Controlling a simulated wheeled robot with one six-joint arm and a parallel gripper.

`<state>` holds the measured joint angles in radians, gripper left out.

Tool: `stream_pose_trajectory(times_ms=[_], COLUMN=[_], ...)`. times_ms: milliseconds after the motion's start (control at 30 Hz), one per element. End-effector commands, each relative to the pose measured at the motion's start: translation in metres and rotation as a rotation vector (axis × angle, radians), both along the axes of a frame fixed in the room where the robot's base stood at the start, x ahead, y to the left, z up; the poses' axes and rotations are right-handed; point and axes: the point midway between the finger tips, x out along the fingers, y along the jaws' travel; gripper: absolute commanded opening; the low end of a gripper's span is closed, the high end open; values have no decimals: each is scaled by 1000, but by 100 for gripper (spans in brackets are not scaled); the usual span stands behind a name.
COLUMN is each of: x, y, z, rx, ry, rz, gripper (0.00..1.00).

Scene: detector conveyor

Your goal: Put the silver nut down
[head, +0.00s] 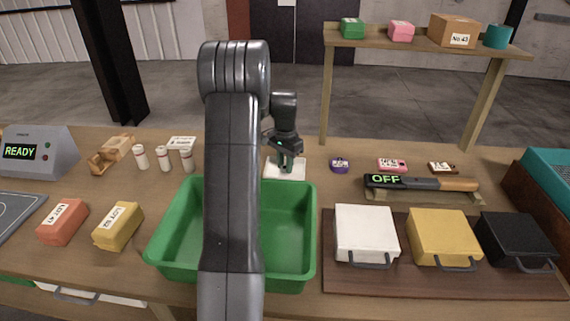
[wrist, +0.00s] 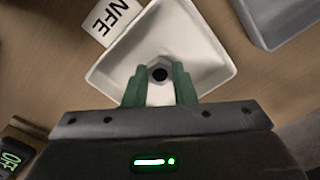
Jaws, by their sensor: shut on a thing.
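My gripper (wrist: 159,86) points down with its two green fingers shut on the silver nut (wrist: 159,72), a small grey ring with a dark hole. In the wrist view the nut shows between the fingertips, over the inside of a white dish (wrist: 205,45). I cannot tell whether the nut touches the dish. In the head view my gripper (head: 286,164) is over the white dish (head: 291,177), behind the green bin, and the nut is too small to make out.
A green bin (head: 307,215) stands in front of the dish. A small purple item (head: 340,165) lies right of it. A detector wand reading OFF (head: 420,183) rests on a wooden stand. White bottles (head: 164,158) stand to the left. A wooden shelf (head: 420,45) rises behind.

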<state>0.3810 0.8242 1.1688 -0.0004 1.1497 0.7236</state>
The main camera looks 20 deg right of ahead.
Motion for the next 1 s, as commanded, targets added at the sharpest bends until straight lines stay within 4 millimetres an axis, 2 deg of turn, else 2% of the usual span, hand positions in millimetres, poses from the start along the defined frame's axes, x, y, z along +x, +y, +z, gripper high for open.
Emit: stream_pose_trajectory(times_ms=[367,400,500,800,867,1000], x=[0,0,0,0,0,1], y=[0,0,0,0,0,0], z=[-6,-6,-5,-3,1,22], rx=[0,0,0,0,-1,-2], ry=[0,-1,-1,-1,-3,-5], rz=[0,0,0,0,0,0], gripper=[0,29,45,45,45,45])
